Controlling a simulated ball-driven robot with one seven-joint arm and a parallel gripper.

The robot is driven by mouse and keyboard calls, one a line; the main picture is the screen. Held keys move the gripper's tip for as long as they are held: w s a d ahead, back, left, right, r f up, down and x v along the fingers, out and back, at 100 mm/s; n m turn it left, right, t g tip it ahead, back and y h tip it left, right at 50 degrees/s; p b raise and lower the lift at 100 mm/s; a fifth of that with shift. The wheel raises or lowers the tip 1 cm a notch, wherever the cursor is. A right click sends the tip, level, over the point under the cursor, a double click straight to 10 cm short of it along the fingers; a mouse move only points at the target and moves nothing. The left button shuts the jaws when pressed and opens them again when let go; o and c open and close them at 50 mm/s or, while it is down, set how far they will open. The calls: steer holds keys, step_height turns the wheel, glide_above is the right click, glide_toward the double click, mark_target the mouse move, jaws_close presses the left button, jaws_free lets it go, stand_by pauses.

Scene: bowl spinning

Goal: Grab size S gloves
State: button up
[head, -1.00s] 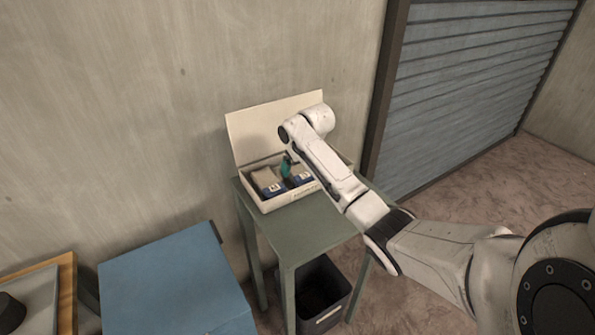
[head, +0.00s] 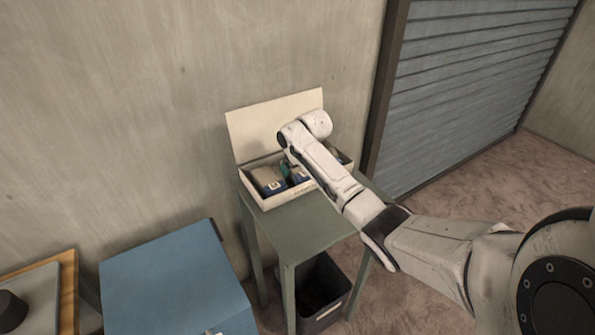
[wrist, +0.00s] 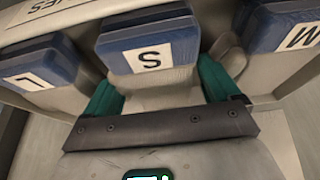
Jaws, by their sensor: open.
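The gloves with the S label (wrist: 150,58) are in the middle of the wrist view, a grey pair with a blue cuff and a white tag. My gripper (wrist: 160,88) is open, with one green finger on each side of the S gloves. I cannot tell whether the fingers touch them. The L gloves (wrist: 38,72) lie to the left and the M gloves (wrist: 280,28) to the right in the wrist view. In the head view my gripper is inside the open white box (head: 290,195), mostly hidden behind my arm.
The box stands on a green table (head: 310,235) against the wall, its lid (head: 260,125) raised at the back. A dark bin (head: 322,300) sits under the table. A blue cabinet (head: 175,280) and a wood-edged tray (head: 67,285) stand to the left.

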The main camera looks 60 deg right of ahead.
steer(key=c, duration=1)
steer(key=shift+c, duration=0.3)
steer(key=shift+r, duration=0.1)
